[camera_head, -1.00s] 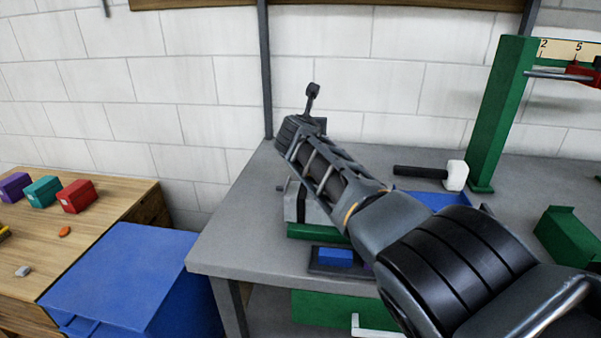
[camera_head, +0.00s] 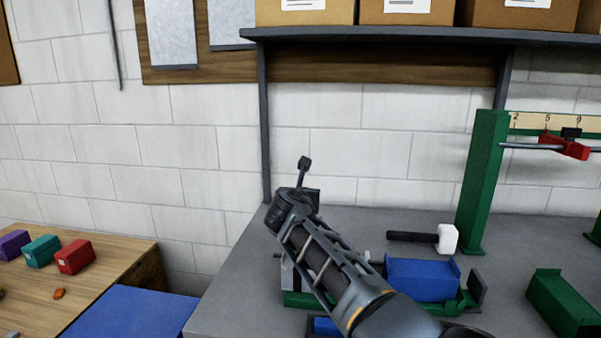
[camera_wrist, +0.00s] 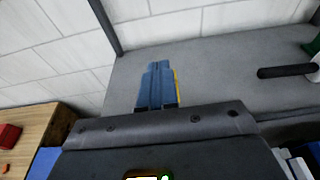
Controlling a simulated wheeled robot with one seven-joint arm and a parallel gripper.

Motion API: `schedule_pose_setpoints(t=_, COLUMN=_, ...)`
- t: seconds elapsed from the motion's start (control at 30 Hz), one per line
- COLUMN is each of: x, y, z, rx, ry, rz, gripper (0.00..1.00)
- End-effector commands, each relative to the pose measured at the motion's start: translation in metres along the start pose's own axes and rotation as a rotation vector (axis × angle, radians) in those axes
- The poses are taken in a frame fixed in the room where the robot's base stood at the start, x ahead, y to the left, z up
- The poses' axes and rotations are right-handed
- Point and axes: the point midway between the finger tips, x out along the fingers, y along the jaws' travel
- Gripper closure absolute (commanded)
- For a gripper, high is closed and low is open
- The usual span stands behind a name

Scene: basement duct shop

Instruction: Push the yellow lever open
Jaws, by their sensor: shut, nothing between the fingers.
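The wrist view shows my gripper (camera_wrist: 157,66) with its two blue fingers pressed together, pointing over the grey bench. A thin yellow strip (camera_wrist: 177,82) shows along the right side of the fingers. It seems to be the yellow lever, mostly hidden behind them, and I cannot tell whether they touch. In the head view my arm crosses the middle of the bench and hides the fingers and the lever. Part of a pale grey device on a green base (camera_head: 298,299) shows beneath the arm.
On the grey bench (camera_head: 235,290) are a mallet (camera_head: 446,238), a blue block (camera_head: 422,279) in a green holder, and a green block (camera_head: 562,303). A green post (camera_head: 483,180) stands behind. A shelf (camera_head: 400,38) with boxes hangs above. A wooden table (camera_head: 105,280) is left.

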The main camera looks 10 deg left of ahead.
Motion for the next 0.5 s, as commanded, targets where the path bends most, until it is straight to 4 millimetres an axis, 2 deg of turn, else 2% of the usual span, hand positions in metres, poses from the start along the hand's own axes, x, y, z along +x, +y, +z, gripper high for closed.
schedule_pose_setpoints(t=0.03, x=-0.005, y=0.0, z=0.007, rx=0.002, ry=-0.003, rz=0.001, gripper=1.0)
schedule_pose_setpoints(t=0.5, x=-0.049, y=0.0, z=0.045, rx=0.001, ry=-0.002, rz=0.001, gripper=1.0)
